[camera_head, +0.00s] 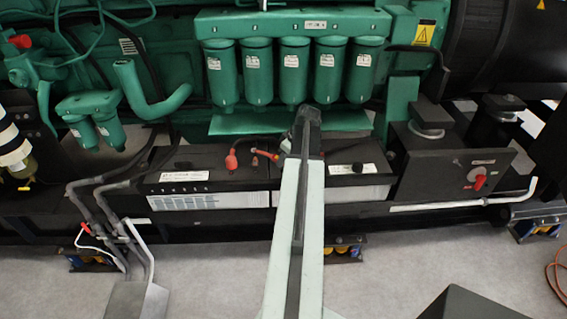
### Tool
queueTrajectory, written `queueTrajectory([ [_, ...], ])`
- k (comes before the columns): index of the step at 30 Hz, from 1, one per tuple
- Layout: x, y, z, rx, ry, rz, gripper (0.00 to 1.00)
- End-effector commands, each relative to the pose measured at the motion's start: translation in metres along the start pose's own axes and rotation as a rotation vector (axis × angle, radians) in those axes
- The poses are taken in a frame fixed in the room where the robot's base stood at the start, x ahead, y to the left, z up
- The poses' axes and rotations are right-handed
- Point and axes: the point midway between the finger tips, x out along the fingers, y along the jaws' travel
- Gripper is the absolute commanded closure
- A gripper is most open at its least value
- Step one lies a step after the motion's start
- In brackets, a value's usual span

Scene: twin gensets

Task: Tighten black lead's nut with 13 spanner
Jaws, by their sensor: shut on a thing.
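Two black batteries stand side by side below the green filters, the left battery (182,178) and the right battery (362,189). My gripper (303,122) is at the far end of my arm, over the back of the batteries near where they meet. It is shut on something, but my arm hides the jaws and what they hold. I cannot make out the 13 spanner. The black lead and its nut cannot be told apart from the dark parts there. A red terminal boot (231,161) and an orange-red piece (265,154) show left of my gripper.
Green filters (293,72) hang just behind and above my gripper. A black box with a red switch (477,180) stands to the right of the batteries. Grey pipes (97,205) rise at the left. The grey floor in front is mostly clear.

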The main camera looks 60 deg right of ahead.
Motion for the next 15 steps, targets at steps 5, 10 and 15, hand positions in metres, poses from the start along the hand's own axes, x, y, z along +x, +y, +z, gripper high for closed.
queueTrajectory([
  [5, 0.007, -0.002, 0.003, 0.0, 0.0, 0.0, 1.0],
  [10, 0.027, -0.002, 0.01, 0.0, 0.0, 0.0, 1.0],
  [15, 0.044, -0.002, 0.017, 0.0, 0.0, 0.0, 1.0],
])
